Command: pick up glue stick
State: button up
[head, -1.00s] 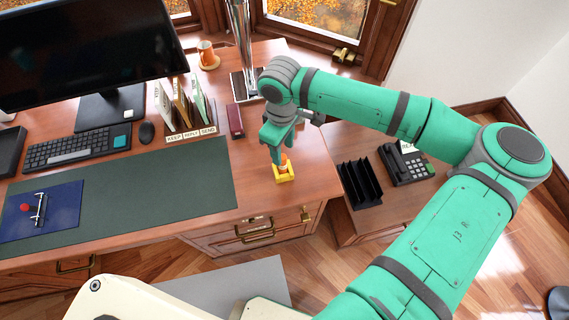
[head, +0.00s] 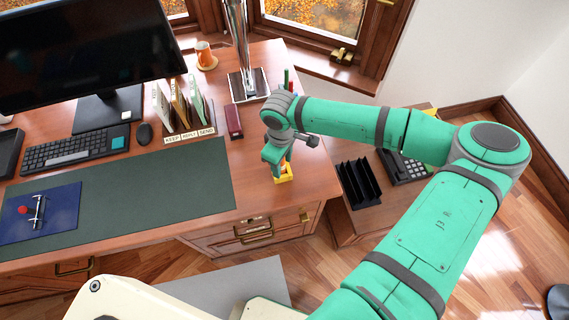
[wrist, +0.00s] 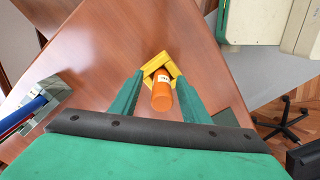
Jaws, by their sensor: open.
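The glue stick is an orange cylinder with a small white label (wrist: 162,92), seen in the wrist view between my fingers. It stands in or against a small yellow holder (wrist: 150,67), which also shows near the desk's right front edge in the head view (head: 284,178). My gripper (wrist: 160,88) is open, with one green finger on each side of the glue stick. In the head view my gripper (head: 277,165) is low over the holder and hides most of the glue stick. I cannot tell whether either finger touches it.
A dark red box (head: 234,122) and a letter sorter (head: 187,115) stand to the left on the desk (head: 262,208). A tall metal lamp post (head: 238,50) stands behind. A black file rack (head: 360,184) and phone (head: 405,168) are on the lower cabinet at right.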

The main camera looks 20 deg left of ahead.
jog(key=shift+a, duration=0.1)
jog(key=shift+c, duration=0.3)
jog(key=shift+s, duration=0.1)
grip_shut()
jog(key=shift+r, duration=0.1)
jog(key=shift+r, duration=0.45)
notch_tip(320, 180, up, 2)
jog(key=s+a+r, duration=0.2)
jog(key=s+r, duration=0.8)
jog(key=s, duration=0.3)
jog(key=shift+s+a, duration=0.25)
